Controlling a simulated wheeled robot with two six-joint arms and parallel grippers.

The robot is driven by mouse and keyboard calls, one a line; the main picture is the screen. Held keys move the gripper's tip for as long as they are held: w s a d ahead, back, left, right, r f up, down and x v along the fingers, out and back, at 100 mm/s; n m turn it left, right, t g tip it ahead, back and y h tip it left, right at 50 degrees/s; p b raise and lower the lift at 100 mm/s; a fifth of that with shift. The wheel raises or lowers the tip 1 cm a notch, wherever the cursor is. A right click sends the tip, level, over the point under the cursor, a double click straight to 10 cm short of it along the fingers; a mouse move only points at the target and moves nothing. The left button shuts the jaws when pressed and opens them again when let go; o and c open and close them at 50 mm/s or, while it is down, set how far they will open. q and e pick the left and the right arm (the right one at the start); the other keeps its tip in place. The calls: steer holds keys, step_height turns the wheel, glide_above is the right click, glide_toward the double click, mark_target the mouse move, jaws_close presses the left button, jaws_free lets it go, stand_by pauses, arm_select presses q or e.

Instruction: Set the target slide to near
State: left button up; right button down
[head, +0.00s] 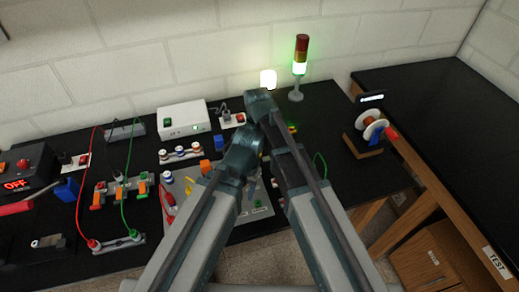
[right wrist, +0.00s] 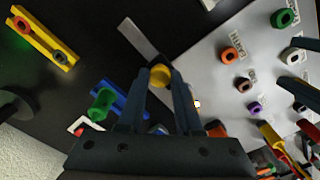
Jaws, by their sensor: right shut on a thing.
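My right gripper (right wrist: 160,88) is shut on a round yellow knob (right wrist: 160,74), which shows between its two fingers in the right wrist view. A pale metal strip (right wrist: 138,40) runs from the knob toward the upper left. I take this to be the target slide; no near or far marking is readable. In the head view my forearms hide the knob and the right fingertips. My left gripper (right wrist: 302,68) enters the right wrist view at the right edge, with its fingers apart beside the grey panel (right wrist: 215,75).
Coloured sockets, including an orange one (right wrist: 230,54), stand on the grey panel. A yellow block (right wrist: 42,42) and a green knob (right wrist: 101,103) are nearby. In the head view a signal tower (head: 299,68) glows green, and a spool (head: 374,129) stands at the right.

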arm_select(q)
steer(key=shift+a, duration=0.1)
arm_select(e)
steer(key=c, duration=0.6)
jaws_free()
steer(key=shift+a, duration=0.1)
arm_select(q)
steer(key=shift+r, duration=0.1)
arm_select(e)
steer(key=shift+r, duration=0.1)
arm_select(q)
step_height(320, 180, up, 14)
steer(key=p, duration=1.3)
steer(key=shift+f+p, duration=0.2)
steer(key=shift+p, duration=0.2)
arm_select(e)
step_height(320, 180, up, 14)
steer(key=shift+f, duration=0.2)
